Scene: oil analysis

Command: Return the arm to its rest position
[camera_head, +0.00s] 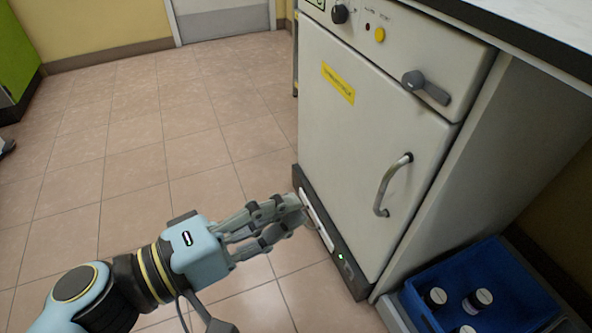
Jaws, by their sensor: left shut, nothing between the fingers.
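My left arm comes in from the lower left. Its gripper (298,204) is shut and empty, with its fingertips in front of the lower left part of a white cabinet-like appliance (365,150). The fingertips look close to the dark base strip (322,225) of the appliance; I cannot tell whether they touch it. The appliance door is shut and has a curved metal handle (392,185), a grey latch (427,87) and a yellow label. My right gripper is not in view.
A blue crate (500,262) with several dark capped bottles stands at the lower right, beside the appliance. A counter top (530,25) overhangs at the upper right. A green cabinet (15,55) stands far left.

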